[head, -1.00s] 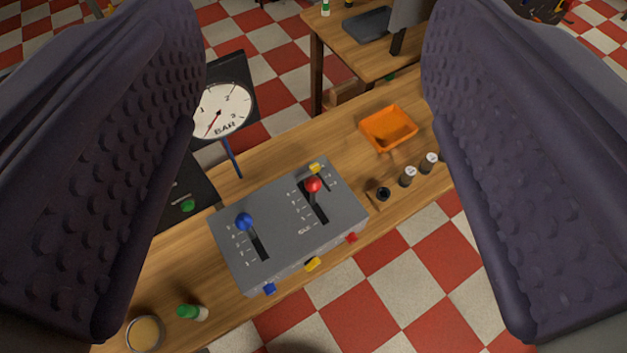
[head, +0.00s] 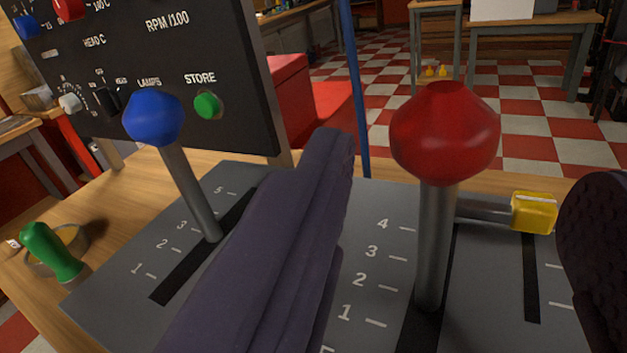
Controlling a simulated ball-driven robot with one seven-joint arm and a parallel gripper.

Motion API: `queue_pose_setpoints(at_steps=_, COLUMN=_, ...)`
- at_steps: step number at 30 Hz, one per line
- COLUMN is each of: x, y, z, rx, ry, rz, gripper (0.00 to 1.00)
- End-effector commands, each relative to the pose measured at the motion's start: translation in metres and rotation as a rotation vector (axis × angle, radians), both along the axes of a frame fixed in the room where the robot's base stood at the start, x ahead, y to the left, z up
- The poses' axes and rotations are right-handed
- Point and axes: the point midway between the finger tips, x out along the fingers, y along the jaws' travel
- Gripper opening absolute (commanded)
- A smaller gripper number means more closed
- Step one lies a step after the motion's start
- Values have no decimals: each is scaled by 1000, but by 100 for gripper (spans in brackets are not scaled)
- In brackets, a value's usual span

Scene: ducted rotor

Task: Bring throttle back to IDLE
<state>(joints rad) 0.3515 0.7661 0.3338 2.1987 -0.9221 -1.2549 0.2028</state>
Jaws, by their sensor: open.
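The red-knobbed lever (head: 445,130) stands upright on the grey lever box (head: 375,210), its shaft in a dark slot with number marks on its left. My gripper (head: 468,165) is open, one finger left of the red lever and the other at the right edge. The lever is between them, with visible gaps on both sides. The left finger hides part of the box.
A blue-knobbed lever (head: 155,118) stands left of my left finger. A yellow grip (head: 534,212) on a short rod is just right of the red lever. A black panel (head: 170,60) rises behind at left. A green-handled item (head: 52,252) lies at far left.

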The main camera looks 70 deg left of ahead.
Motion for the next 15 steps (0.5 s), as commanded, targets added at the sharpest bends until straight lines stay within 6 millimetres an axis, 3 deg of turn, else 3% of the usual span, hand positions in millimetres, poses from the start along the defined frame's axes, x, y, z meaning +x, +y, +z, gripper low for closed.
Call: queue_pose_setpoints(at_steps=15, x=48, y=53, z=-2, rx=14, ry=-2, rz=7, gripper=64)
